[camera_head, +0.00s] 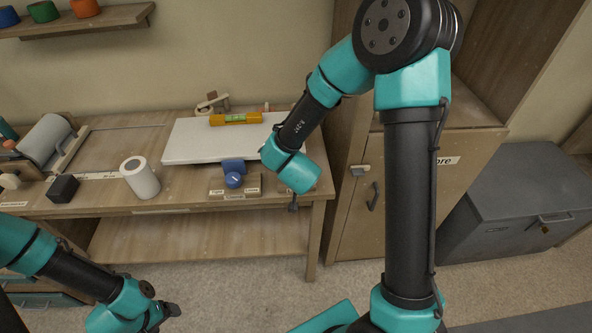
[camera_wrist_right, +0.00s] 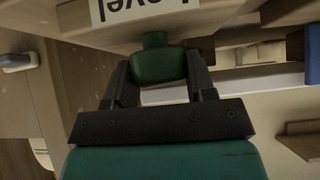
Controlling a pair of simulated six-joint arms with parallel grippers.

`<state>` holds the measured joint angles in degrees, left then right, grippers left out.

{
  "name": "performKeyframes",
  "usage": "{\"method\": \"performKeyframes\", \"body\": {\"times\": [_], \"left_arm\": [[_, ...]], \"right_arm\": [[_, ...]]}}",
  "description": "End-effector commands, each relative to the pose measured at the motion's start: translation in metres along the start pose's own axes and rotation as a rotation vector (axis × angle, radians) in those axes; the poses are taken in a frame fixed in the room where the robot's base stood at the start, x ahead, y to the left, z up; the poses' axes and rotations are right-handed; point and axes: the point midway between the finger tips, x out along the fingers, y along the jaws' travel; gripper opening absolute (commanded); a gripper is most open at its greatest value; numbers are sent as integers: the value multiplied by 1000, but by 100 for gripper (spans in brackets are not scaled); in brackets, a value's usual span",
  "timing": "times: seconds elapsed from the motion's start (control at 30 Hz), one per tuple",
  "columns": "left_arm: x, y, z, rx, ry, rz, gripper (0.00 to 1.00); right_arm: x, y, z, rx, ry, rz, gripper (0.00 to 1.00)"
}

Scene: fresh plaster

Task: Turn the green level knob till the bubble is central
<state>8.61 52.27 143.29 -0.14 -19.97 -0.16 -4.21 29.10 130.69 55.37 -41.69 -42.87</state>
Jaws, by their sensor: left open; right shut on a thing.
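The green level knob (camera_wrist_right: 158,68) sits between the two fingers of my right gripper (camera_wrist_right: 160,78), which is shut on it, in the right wrist view. In the head view my right gripper (camera_head: 293,207) is at the bench's front right edge, and I cannot make out the knob there. A yellow spirit level (camera_head: 222,120) with a green vial lies at the back of a white board (camera_head: 190,145). The bubble is too small to place. My left gripper (camera_head: 170,311) is open and empty at the lower left, away from the bench.
A white roll (camera_head: 139,178), a black block (camera_head: 63,188) and a tape dispenser (camera_head: 212,103) are on the bench (camera_head: 190,200). A wooden cupboard (camera_head: 350,220) stands close on the right.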

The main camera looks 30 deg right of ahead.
Motion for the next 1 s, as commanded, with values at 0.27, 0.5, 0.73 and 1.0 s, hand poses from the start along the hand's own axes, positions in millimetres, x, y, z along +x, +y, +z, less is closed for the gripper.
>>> {"method": "performKeyframes", "body": {"times": [0.27,0.5,0.73,1.0], "left_arm": [[0,0,0,0,0,0,76],[0,0,0,0,0,0,76],[0,0,0,0,0,0,76],[0,0,0,0,0,0,76]], "right_arm": [[0,-1,0,187,0,186,27],[0,-1,-1,345,1,344,27],[0,0,0,464,0,464,27],[0,0,0,537,1,537,27]]}}
